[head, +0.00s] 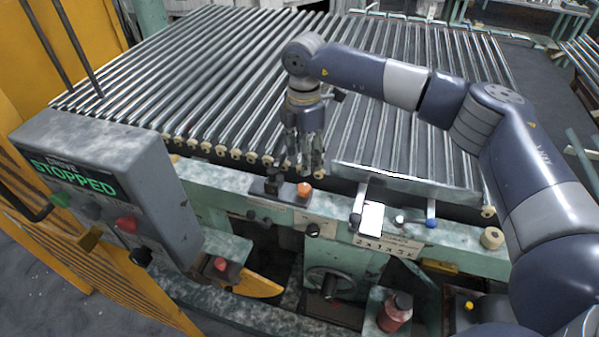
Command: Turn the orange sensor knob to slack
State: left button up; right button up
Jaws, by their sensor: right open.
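The orange knob (304,189) sits on the green front rail of the roller bed, just right of a dark block on a small grey plate. My right gripper (305,168) points down over the rail, with its fingers just above and behind the orange knob. It is open and holds nothing that I can see. I cannot tell whether a fingertip touches the knob. The knob's setting is too small to read. My left gripper is not in view.
A grey control box (150,170) at left shows "STOPPED" in green. The roller bed (230,75) fills the back. A red bottle (396,312) stands below.

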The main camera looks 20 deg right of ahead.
jog(key=p, duration=0.2)
send_over(304, 187)
jog(key=f, duration=0.5)
jog(key=shift+s+f, duration=0.2)
jog(key=shift+f, duration=0.1)
jog(key=f, duration=0.2)
jog(key=shift+w+f+p, duration=0.25)
jog(key=shift+f+p, duration=0.05)
jog(key=shift+f, duration=0.75)
jog(key=shift+c, duration=1.3)
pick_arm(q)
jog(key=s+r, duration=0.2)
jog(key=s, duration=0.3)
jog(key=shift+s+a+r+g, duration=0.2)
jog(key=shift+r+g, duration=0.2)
pick_arm(e)
jog(key=c, duration=0.8)
